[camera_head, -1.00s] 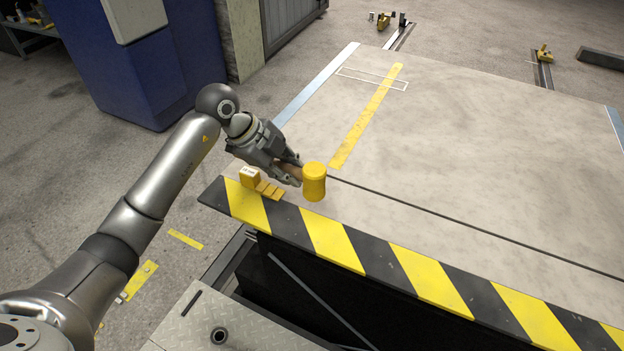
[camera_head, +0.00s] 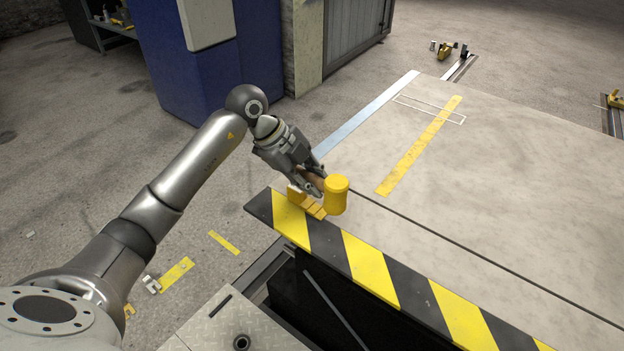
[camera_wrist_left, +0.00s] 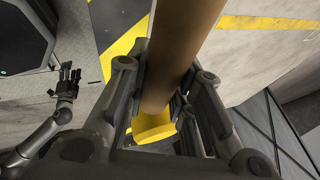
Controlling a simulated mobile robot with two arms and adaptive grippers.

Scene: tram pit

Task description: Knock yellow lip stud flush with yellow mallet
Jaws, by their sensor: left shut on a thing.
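My left gripper (camera_head: 318,184) is shut on the brown handle of the yellow mallet (camera_head: 336,196). The yellow mallet head sticks out to the right of the fingers, over the striped edge near its left end. In the left wrist view the handle runs up between the fingers, with part of the yellow head (camera_wrist_left: 153,128) below it. Small yellow pieces (camera_head: 314,210) sit at the plate edge, just left of the head and partly hidden by gripper and mallet. I cannot tell which one is the lip stud. My right gripper (camera_wrist_left: 66,82) shows small in the left wrist view, away from the mallet.
The black-and-yellow striped edge (camera_head: 372,265) borders a dark open pit (camera_head: 330,305). The pale plate (camera_head: 500,190) behind is mostly clear, with a yellow strip (camera_head: 420,145) on it. A blue cabinet (camera_head: 205,70) stands at the back left.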

